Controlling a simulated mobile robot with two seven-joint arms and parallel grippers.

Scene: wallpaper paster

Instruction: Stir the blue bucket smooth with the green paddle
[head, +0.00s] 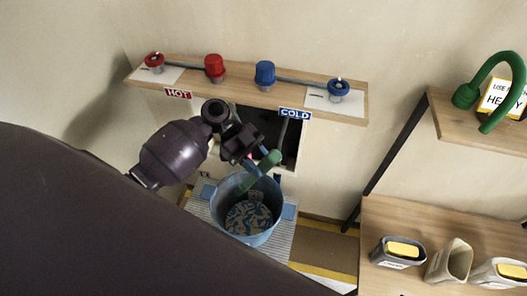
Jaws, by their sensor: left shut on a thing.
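The blue bucket (226,195) stands on a ridged grey mat below the tap shelf. It holds a blue and pale mottled, uneven-looking mix (247,217). My left gripper (249,158) is over the bucket's back rim, shut on the green paddle (262,171). The paddle slants down to the left towards the bucket's mouth. I cannot tell whether its lower end touches the mix. My left arm fills much of the lower left and hides the floor there. My right gripper is not in view.
A wooden shelf (190,92) with red and blue taps and HOT and COLD signs runs behind the bucket. A right-hand bench (385,217) holds several tubs with yellow tops or openings. A green hooked object (490,70) is on the upper right shelf.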

